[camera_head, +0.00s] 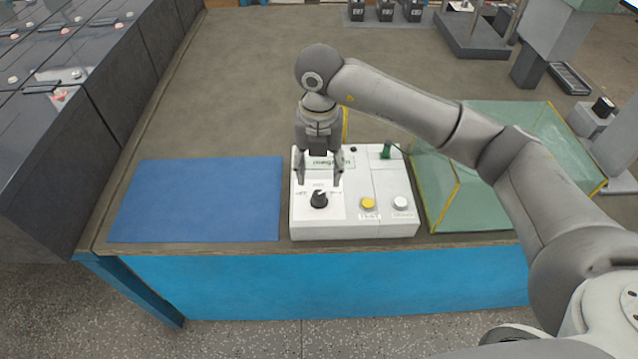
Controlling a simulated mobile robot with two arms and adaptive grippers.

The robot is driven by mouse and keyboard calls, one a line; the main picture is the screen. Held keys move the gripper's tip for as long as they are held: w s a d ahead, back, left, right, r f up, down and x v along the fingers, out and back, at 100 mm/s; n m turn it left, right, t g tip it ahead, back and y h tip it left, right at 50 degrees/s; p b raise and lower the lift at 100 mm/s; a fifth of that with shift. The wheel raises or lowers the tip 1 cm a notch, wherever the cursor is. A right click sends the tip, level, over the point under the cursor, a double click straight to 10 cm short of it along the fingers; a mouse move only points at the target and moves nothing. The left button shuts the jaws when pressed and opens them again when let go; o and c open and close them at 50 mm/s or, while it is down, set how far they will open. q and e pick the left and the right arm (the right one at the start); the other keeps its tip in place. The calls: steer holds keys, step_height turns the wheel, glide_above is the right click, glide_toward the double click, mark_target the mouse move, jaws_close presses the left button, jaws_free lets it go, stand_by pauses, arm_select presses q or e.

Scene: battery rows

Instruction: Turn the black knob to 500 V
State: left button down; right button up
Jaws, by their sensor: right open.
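The black knob (319,199) stands on the front left part of the top of a white tester box (350,229). Small printed marks lie around the knob, too small to read, so I cannot tell its setting. My right gripper (318,180) points down over the box, just behind and above the knob. Its two fingers are apart, one on each side, with nothing between them; I cannot tell whether they touch the box. A yellow button (368,203) and a white button (400,202) are to the right of the knob. My left gripper is not in view.
A blue mat (200,200) lies left of the box. A clear green-tinted case with yellow edges (437,200) stands close on the right. A green piece (386,151) stands up at the box's back right. Dark battery blocks (110,100) are at the left.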

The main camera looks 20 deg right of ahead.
steer(key=shift+r, duration=2.2)
steer(key=shift+f, duration=0.1)
